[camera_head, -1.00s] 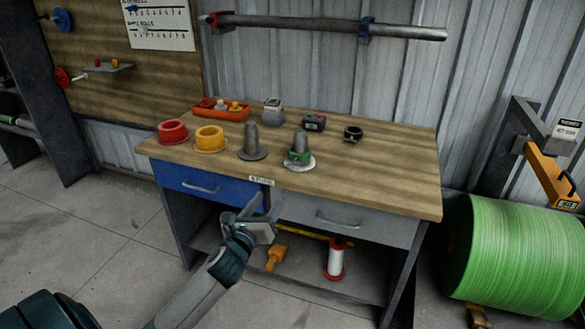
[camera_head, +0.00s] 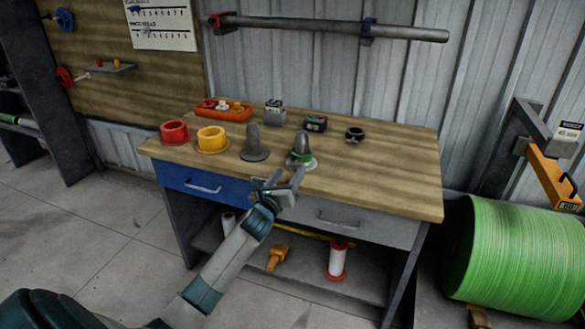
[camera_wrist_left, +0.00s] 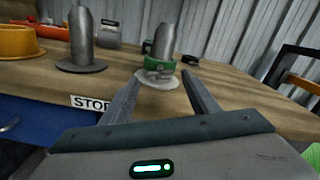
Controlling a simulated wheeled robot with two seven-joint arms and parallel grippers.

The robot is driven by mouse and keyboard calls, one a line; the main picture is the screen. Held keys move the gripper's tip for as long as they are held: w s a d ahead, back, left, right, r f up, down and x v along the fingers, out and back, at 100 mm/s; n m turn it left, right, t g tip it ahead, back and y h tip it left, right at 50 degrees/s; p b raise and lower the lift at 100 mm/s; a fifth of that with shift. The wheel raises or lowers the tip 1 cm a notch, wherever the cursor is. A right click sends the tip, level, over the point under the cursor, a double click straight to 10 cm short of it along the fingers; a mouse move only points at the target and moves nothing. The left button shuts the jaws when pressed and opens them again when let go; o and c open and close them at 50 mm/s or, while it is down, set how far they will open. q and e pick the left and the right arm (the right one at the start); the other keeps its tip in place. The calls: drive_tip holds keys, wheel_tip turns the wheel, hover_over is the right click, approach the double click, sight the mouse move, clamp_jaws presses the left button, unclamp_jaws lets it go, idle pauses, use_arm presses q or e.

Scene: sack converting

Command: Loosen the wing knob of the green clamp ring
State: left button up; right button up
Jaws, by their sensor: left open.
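The green clamp ring (camera_head: 303,158) sits around the foot of a grey cone with a pale round base, near the front edge of the workbench. It also shows in the left wrist view (camera_wrist_left: 159,66), with a small grey part at its front that looks like the wing knob (camera_wrist_left: 160,73). My left gripper (camera_head: 288,174) is open and empty, just short of the ring at the bench's front edge. In the left wrist view its two fingers (camera_wrist_left: 160,92) point toward the ring, one on each side of it, apart from it. My right gripper is not in view.
A second grey cone (camera_head: 255,146), a yellow ring (camera_head: 212,140) and a red ring (camera_head: 174,133) stand to the left on the workbench (camera_head: 390,180). An orange tray (camera_head: 222,112), a grey container and small dark devices stand behind. The bench's right side is clear.

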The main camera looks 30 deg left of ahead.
sight(295, 164)
use_arm(q)
drive_tip(key=shift+x, duration=1.8)
drive_tip(key=c, duration=1.1)
